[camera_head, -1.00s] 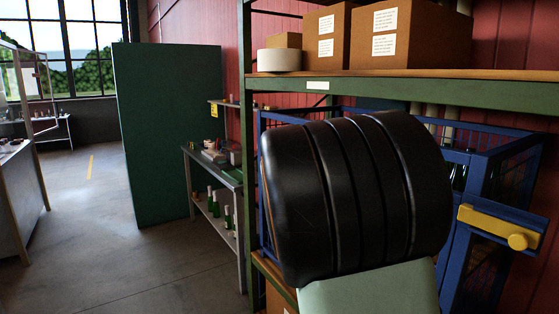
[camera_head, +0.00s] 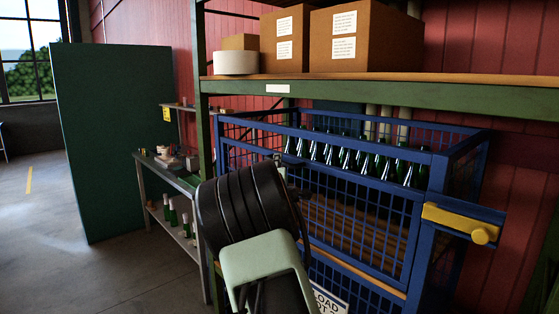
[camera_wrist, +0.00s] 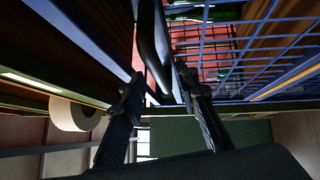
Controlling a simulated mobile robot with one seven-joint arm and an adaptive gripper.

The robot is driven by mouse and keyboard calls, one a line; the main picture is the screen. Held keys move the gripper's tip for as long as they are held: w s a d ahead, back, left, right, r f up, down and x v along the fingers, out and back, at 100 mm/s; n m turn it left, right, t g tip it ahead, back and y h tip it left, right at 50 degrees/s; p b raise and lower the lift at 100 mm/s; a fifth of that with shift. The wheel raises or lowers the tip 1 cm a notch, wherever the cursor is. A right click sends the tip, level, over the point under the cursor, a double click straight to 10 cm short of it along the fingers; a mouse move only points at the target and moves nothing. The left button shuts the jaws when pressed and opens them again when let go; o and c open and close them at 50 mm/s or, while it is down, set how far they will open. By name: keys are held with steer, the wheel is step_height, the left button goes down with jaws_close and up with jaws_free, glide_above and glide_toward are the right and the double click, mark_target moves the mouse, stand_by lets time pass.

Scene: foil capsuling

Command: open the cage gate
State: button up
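A yellow latch bar with a round knob (camera_head: 460,223) sits on a blue plate at the cage's right front corner. My gripper is largely hidden behind my dark arm in the head view, near the cage's upper left front. In the wrist view my gripper (camera_wrist: 160,90) has its two fingers apart, with a dark, smooth bar (camera_wrist: 152,45) between or just beyond the tips. I cannot tell whether they touch it. The blue mesh (camera_wrist: 245,50) is close by on the right.
Several green bottles (camera_head: 345,155) stand in the cage. A shelf board (camera_head: 400,92) with cardboard boxes (camera_head: 365,38) and a white roll (camera_head: 236,63) runs above. A side table (camera_head: 180,180) and green partition (camera_head: 115,140) stand left. Open floor lies at lower left.

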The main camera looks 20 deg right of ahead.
steer(key=shift+x, duration=1.35)
steer(key=shift+c, duration=0.7)
jaws_close()
steer(key=shift+f, duration=0.1)
